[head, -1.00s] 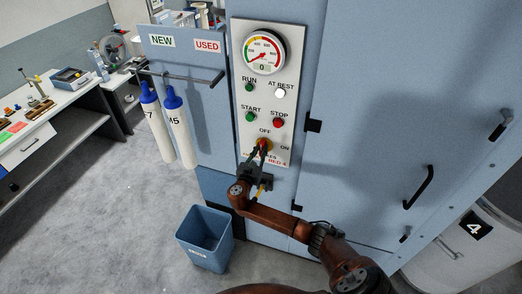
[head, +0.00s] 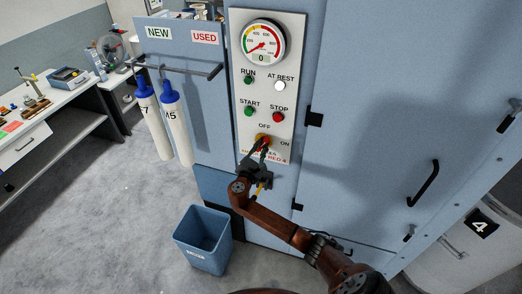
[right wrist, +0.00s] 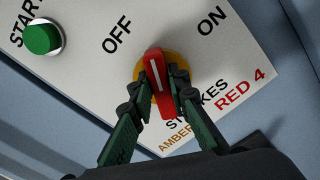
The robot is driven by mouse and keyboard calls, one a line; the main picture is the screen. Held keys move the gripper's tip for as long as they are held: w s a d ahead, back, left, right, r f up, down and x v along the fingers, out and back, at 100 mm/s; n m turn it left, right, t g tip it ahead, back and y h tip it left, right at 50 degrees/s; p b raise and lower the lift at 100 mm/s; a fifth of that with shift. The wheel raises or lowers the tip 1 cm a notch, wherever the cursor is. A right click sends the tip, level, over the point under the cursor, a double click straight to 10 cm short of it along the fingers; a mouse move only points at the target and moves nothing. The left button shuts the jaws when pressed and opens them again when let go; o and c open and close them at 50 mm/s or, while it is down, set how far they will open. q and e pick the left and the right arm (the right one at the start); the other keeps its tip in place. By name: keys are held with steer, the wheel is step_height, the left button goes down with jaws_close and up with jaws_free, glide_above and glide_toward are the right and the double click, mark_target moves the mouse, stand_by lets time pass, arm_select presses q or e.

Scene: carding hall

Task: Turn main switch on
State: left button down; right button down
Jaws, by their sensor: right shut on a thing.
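The main switch (right wrist: 154,64) is a red handle with a white line on a yellow round base, low on the white control panel (head: 243,60). In the right wrist view its white line points between the OFF and ON labels. The switch also shows in the head view (head: 263,139), partly covered by my gripper. My right gripper (right wrist: 163,87) is shut on the red handle, with a dark green finger on each side of it. It also shows in the head view (head: 261,152). My left gripper is not in view.
Above the switch are a green START button (head: 249,111), a red STOP button (head: 278,117), RUN and AT REST lamps and a gauge (head: 264,43) reading 0. A blue bin (head: 202,256) stands on the floor. White tubes (head: 176,127) hang left. A door handle (head: 424,184) protrudes right.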

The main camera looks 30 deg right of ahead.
steer(key=shift+s+d+f+m+b, duration=0.1)
steer(key=shift+f+m+b, duration=0.1)
steer(key=shift+m+b, duration=1.75)
steer(key=shift+s+d+f+m+b, duration=0.1)
steer(key=shift+f+m+b, duration=0.1)
steer(key=shift+m+b, duration=1.8)
steer(key=shift+f+m+b, duration=0.2)
steer(key=shift+m+b, duration=1.7)
steer(key=shift+m, duration=0.05)
steer(key=c, duration=1.8)
jaws_free()
steer(key=shift+c, duration=0.2)
steer(key=v, duration=1.2)
